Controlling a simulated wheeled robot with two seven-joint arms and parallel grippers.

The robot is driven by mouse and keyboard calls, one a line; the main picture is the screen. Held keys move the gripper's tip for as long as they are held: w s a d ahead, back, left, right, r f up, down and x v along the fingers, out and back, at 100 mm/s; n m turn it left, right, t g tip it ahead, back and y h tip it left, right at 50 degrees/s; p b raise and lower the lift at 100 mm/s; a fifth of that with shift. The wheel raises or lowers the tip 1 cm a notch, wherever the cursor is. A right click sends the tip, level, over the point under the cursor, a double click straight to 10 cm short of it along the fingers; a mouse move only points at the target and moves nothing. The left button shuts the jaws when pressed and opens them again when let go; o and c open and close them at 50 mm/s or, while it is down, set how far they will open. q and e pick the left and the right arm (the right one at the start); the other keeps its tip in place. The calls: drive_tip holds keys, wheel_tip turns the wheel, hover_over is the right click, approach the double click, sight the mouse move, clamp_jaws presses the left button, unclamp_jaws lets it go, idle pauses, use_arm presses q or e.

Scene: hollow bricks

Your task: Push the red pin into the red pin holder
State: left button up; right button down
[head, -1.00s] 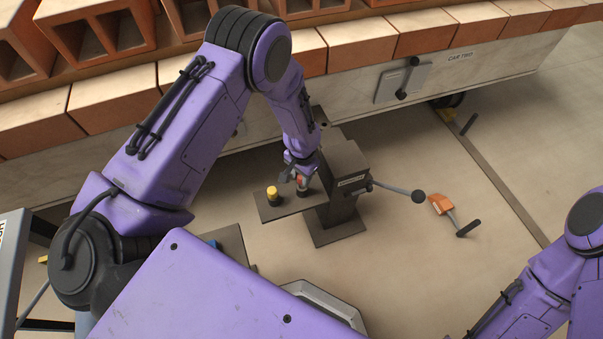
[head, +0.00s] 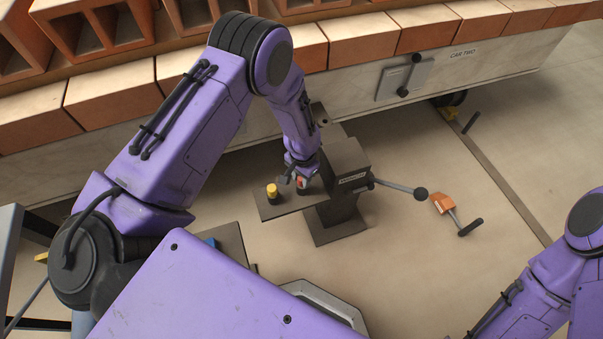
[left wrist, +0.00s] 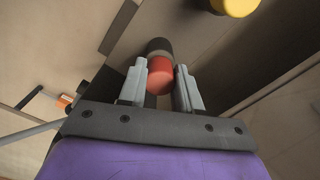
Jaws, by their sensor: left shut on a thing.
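The red pin (head: 302,182) is upright at the dark bracket's side plate (head: 275,208) in the head view. My left gripper (head: 299,183) is shut on it from above. In the left wrist view the red pin's round top (left wrist: 160,76) sits between the two grey fingers (left wrist: 161,88). A dark round holder (left wrist: 159,47) shows just beyond the pin, in line with it. The fingers partly hide the pin, and I cannot tell how deep it sits. My right gripper is out of view; only part of the right arm shows at lower right.
A yellow pin (head: 272,191) stands on the same plate, left of the red one. A lever with a black knob (head: 421,192) sticks out to the right. A brick-laden car (head: 440,72) stands behind.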

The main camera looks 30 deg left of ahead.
use_arm(q)
drive_tip(key=shift+f, duration=0.35)
drive_tip(key=o, duration=1.1)
drive_tip(key=shift+r, duration=0.4)
wheel_tip(320, 180, up, 10)
drive_tip(key=shift+f+p, duration=0.1)
drive_tip(key=shift+p, duration=1.05)
